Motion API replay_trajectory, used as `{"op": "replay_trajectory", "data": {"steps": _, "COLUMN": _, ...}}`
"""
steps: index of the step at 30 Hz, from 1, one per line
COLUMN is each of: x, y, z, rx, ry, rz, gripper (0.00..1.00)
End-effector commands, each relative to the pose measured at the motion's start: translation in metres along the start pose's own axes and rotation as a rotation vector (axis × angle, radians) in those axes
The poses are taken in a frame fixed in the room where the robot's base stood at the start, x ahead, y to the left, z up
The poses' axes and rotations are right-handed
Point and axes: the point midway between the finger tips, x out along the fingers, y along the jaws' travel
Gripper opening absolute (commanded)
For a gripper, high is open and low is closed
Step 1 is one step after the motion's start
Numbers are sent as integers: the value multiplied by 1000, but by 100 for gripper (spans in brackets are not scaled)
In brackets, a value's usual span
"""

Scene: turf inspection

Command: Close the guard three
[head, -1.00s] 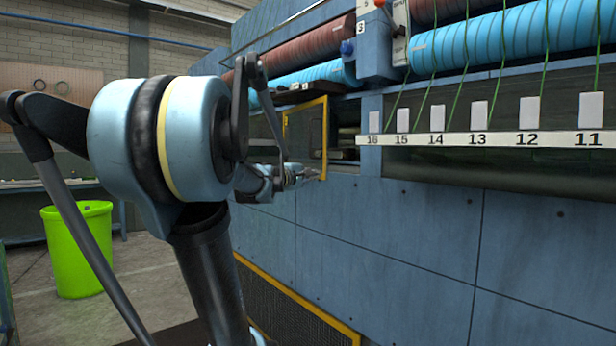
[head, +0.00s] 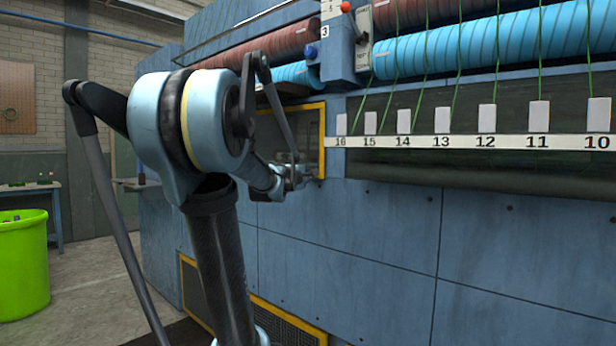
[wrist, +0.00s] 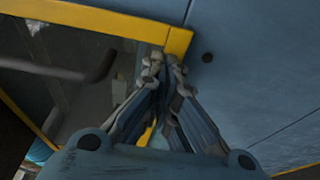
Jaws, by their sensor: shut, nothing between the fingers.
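The guard (head: 322,138) is a yellow-framed panel with a dark see-through pane, at the left end of the numbered strip, below the "3" sign. It looks flush or nearly flush with the blue machine front; I cannot tell if it is latched. My gripper (head: 306,179) is shut and empty at the guard's lower right corner. In the wrist view, the fingertips (wrist: 164,62) are beside the corner of the yellow frame (wrist: 115,22), touching or very close. My arm hides the guard's left part in the head view.
The blue machine front (head: 390,235) runs to the right under a numbered white strip (head: 470,141). Blue rollers (head: 480,48) with green strands are above. A lower yellow-edged mesh panel (head: 285,325) is near the floor. A green bin (head: 22,265) stands left on open floor.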

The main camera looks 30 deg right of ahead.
Motion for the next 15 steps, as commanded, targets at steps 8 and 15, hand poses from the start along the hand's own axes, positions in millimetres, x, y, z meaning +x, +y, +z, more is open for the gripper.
{"op": "replay_trajectory", "data": {"steps": 8, "x": 5, "y": 4, "z": 2, "rx": -3, "ry": -8, "rz": 1, "gripper": 0}}
{"op": "replay_trajectory", "data": {"steps": 15, "x": -8, "y": 4, "z": -3, "rx": -4, "ry": -8, "rz": 2, "gripper": 0}}
